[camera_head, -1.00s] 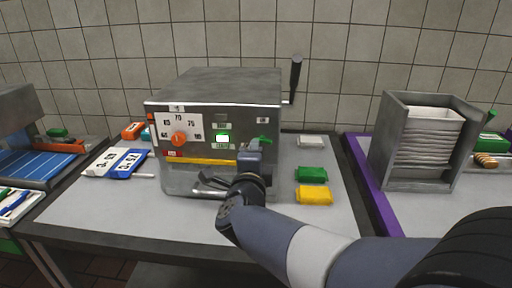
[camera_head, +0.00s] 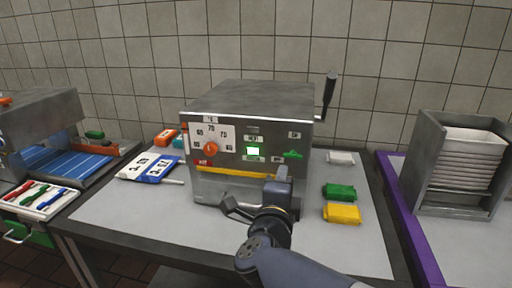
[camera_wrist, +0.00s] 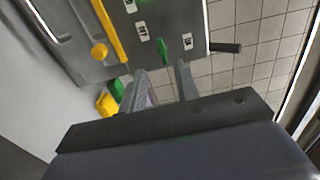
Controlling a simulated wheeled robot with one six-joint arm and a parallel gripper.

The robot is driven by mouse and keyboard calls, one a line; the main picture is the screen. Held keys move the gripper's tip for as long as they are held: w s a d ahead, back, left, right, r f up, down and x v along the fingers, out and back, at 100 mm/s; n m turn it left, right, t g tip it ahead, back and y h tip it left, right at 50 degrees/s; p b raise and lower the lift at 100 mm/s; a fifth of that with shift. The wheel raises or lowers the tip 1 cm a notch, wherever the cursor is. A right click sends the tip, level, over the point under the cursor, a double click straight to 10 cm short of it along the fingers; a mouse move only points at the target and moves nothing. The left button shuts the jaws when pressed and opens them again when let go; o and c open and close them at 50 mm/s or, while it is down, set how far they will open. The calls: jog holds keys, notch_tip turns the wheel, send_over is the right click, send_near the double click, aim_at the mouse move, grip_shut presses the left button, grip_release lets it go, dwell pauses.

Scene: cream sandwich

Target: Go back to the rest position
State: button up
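My gripper (camera_head: 260,194) is in front of the lower front of a steel box machine (camera_head: 250,106). Its two fingers are apart, with nothing between them. In the wrist view the fingers (camera_wrist: 161,70) point toward the machine's front panel (camera_wrist: 175,22), with a visible gap between them. In the head view my forearm comes up from the bottom edge, right of centre. I cannot tell whether a finger touches the machine.
The machine has an orange knob (camera_head: 211,149), a lit green display (camera_head: 252,151) and a black lever (camera_head: 328,90). Green (camera_head: 339,191) and yellow (camera_head: 342,214) blocks lie to its right. A steel rack (camera_head: 446,198) stands farther right.

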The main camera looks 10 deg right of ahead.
aim_at(287, 157)
jog(key=x, duration=1)
